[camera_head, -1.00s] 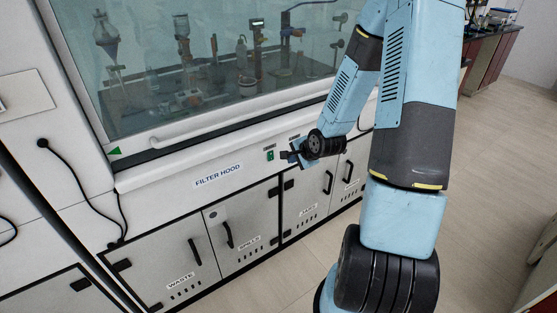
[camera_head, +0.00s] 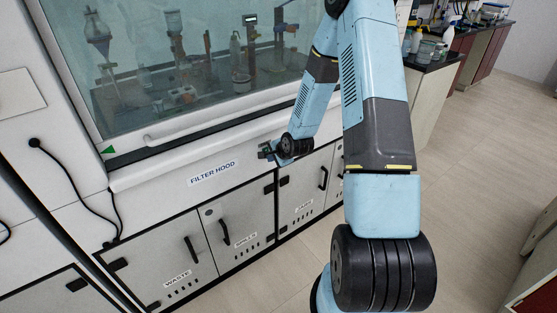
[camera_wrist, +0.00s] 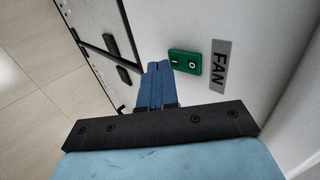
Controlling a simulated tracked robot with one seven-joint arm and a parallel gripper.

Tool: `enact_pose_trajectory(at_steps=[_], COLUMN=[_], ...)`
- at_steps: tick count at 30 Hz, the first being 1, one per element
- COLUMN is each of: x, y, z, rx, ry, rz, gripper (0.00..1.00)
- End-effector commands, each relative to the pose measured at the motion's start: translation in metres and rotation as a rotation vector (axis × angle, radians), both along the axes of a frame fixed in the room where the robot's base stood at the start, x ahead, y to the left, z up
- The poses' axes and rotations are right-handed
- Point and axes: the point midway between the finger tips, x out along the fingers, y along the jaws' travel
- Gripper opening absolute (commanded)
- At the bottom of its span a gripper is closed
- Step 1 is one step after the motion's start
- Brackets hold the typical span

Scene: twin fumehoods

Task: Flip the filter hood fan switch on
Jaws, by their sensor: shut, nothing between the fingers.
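The fan switch (camera_wrist: 185,62) is a green rocker marked I and O on the pale front panel, beside a grey FAN label (camera_wrist: 219,66) in the wrist view. The I end is nearer my fingers. My gripper (camera_wrist: 158,66) is shut and empty, its blue fingers together. The fingertips are just left of the switch's I end in that view; I cannot tell whether they touch it or the panel. In the head view, my gripper (camera_head: 265,150) is at the panel right of the FILTER HOOD label (camera_head: 213,173), and the switch cannot be made out clearly there.
The hood's glass sash (camera_head: 190,75) with its handle rail (camera_head: 225,112) is above the panel. Cupboard doors with black handles, such as the WASTE door (camera_head: 165,260), are below. Open floor (camera_head: 480,200) lies to the right.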

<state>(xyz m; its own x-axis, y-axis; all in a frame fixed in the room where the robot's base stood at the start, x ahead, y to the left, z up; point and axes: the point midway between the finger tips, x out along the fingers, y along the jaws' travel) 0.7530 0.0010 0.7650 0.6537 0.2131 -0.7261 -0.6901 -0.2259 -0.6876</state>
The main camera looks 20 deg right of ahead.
Motion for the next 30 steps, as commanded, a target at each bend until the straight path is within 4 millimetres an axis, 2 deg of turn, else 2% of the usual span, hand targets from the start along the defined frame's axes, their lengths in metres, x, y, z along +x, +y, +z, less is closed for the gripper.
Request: enact_pose_trajectory(at_steps=[6,30], x=[0.011,0.02], y=[0.004,0.007], z=[-0.002,-0.01], rx=[0.0,0.001], ry=[0.001,-0.002], rz=[0.001,-0.001], gripper=[0.0,0.0])
